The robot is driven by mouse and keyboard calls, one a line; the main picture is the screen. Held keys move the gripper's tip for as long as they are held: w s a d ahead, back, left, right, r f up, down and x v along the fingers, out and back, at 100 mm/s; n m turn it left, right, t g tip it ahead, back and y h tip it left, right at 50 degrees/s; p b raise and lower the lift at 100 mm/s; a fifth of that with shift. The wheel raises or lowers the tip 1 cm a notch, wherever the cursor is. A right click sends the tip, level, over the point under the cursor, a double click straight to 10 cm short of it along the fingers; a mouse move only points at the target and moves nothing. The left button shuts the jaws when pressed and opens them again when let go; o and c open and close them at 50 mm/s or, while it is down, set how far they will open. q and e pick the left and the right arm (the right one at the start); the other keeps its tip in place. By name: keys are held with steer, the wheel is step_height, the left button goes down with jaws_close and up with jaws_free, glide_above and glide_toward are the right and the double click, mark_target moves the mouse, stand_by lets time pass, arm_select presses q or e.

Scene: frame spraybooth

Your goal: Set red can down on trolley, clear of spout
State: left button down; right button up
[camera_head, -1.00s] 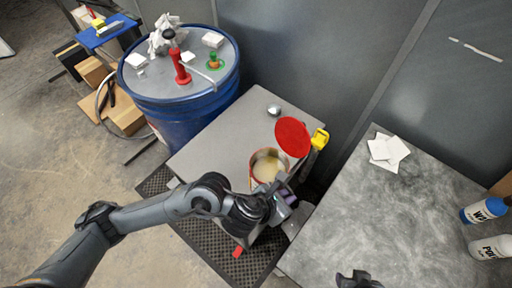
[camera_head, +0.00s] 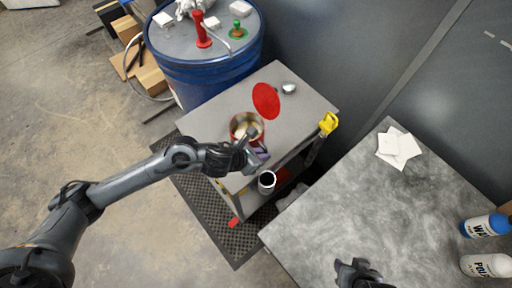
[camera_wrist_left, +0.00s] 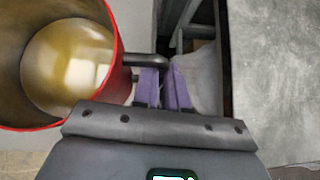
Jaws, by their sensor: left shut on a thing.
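The red can (camera_head: 234,128) is open-topped and holds a pale yellowish liquid. It is over the near part of the grey trolley top (camera_head: 217,112); whether its base touches is hidden. My left gripper (camera_head: 257,153) is at its near right side. In the left wrist view the purple fingers (camera_wrist_left: 164,90) are closed at a dark handle bar that comes off the can (camera_wrist_left: 120,75). The can looks about upright. My right gripper (camera_head: 355,268) is at the bottom edge, over the grey table, its jaws unclear. I cannot identify a spout for certain.
A red disc (camera_head: 266,100) is just behind the can, and a silver dome (camera_head: 288,88) is at the trolley's back. A yellow piece (camera_head: 328,123) is at its right corner. A grey cylinder with a dark opening (camera_head: 267,182) is at the front side. The trolley's left part is clear.

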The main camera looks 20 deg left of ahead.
arm_select(q)
steer(key=w+a+f, duration=0.1)
steer(key=w, duration=0.1)
steer(key=w+a+f, duration=0.2)
steer(key=shift+w+a, duration=0.1)
steer(key=shift+a, duration=0.15)
arm_select(e)
steer(key=shift+d, duration=0.2)
arm_select(q)
steer(key=shift+f, duration=1.9)
arm_select(e)
steer(key=shift+f, duration=0.15)
arm_select(q)
steer(key=shift+f, duration=0.1)
arm_select(e)
steer(key=shift+a, duration=0.15)
arm_select(q)
steer(key=shift+f+b, duration=0.1)
steer(key=shift+b, duration=0.2)
arm_select(e)
steer(key=shift+f, duration=0.15)
arm_select(q)
steer(key=c, duration=1.6)
jaws_free()
steer(key=shift+f, duration=0.2)
steer(key=o, duration=0.4)
steer(key=shift+r, duration=0.1)
steer(key=shift+o, duration=0.2)
steer(key=shift+r, duration=0.1)
